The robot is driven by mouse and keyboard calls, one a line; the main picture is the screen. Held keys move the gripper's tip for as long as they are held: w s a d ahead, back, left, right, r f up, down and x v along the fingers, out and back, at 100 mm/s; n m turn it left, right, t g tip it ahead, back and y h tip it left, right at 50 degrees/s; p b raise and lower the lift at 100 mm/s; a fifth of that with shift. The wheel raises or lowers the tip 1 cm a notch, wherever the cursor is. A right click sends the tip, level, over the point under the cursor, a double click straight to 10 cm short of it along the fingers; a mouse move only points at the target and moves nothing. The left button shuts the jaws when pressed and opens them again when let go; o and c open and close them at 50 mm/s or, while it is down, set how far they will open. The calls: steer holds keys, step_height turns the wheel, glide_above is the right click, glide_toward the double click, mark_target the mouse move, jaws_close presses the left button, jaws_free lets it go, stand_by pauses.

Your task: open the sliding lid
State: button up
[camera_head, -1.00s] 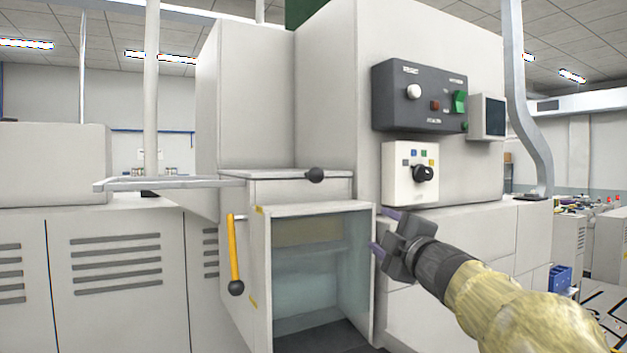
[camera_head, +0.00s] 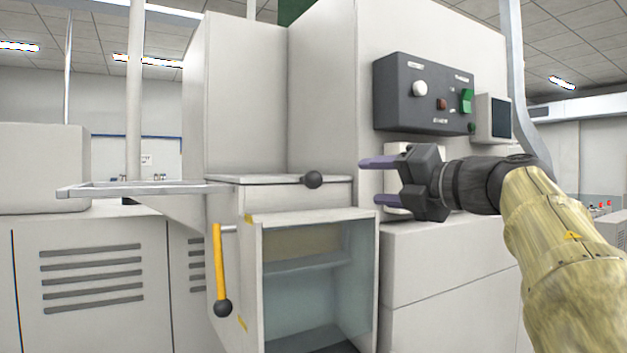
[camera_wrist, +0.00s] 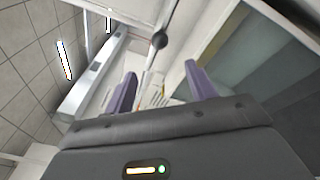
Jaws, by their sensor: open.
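The sliding lid (camera_head: 265,179) is a thin light-grey plate on top of the box at the machine's front. A round dark knob (camera_head: 313,180) sits at its right end, and it also shows in the wrist view (camera_wrist: 159,40). The lid lies flat over the box, with no gap visible. My gripper (camera_head: 376,181) is open and empty, to the right of the knob and at about its height. Its purple fingers point left toward the knob and do not touch it. In the wrist view the knob lies beyond the fingertips (camera_wrist: 160,82), roughly between them.
An open-fronted cabinet (camera_head: 252,290) stands below the lid. A yellow lever (camera_head: 219,265) with a dark ball hangs at its left. A flat metal frame (camera_head: 140,188) sticks out left. A dark control panel (camera_head: 395,105) is above my gripper, and a white dial box (camera_head: 430,150) is partly hidden behind it.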

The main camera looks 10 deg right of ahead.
mark_target(320, 180)
steer(key=p+x, duration=0.6)
steer(key=x, duration=1.1)
steer(key=shift+s, duration=0.1)
jaws_close()
